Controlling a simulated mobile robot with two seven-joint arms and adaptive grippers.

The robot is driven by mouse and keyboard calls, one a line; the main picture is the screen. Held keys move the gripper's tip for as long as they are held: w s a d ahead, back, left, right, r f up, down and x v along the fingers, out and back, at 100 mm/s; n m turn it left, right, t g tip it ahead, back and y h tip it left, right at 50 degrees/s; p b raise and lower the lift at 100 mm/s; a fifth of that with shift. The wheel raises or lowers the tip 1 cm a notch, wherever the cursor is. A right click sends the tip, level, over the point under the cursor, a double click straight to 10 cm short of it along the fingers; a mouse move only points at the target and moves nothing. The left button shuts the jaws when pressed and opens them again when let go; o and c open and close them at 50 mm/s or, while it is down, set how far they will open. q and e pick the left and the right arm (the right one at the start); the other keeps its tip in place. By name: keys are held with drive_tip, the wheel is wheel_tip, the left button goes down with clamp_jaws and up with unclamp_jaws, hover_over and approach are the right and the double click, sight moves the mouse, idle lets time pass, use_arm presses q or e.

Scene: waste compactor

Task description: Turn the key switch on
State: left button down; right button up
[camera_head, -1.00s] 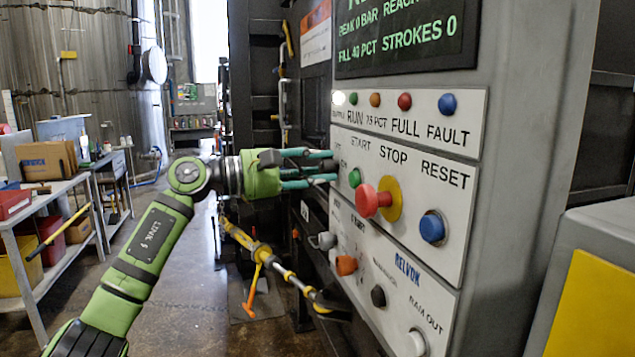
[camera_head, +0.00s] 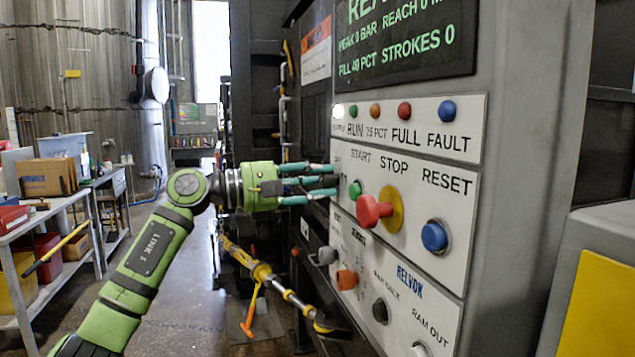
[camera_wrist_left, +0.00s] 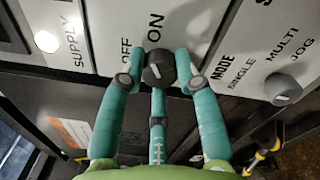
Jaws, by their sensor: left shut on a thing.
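The key switch (camera_wrist_left: 158,70) is a dark round knob with a small pale mark, on the white panel beside the OFF and ON lettering in the left wrist view. My left gripper (camera_wrist_left: 160,80) is shut on it, with teal fingers at its left and right and a third finger below. In the head view my left gripper (camera_head: 325,180) reaches the panel's left edge, and its fingers hide the key switch there. I cannot tell exactly which label the pale mark points to. My right gripper is not in view.
The control panel (camera_head: 405,185) carries a green start button (camera_head: 355,189), a red stop button (camera_head: 372,211) and a blue reset button (camera_head: 434,236) to the right of my fingers. The mode knob (camera_wrist_left: 283,88) sits to the right in the wrist view. A lit supply lamp (camera_wrist_left: 46,41) is at left.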

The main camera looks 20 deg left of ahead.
use_arm(q)
drive_tip(key=c, duration=0.9)
unclamp_jaws()
drive_tip(key=v, duration=1.2)
drive_tip(key=shift+d, duration=0.1)
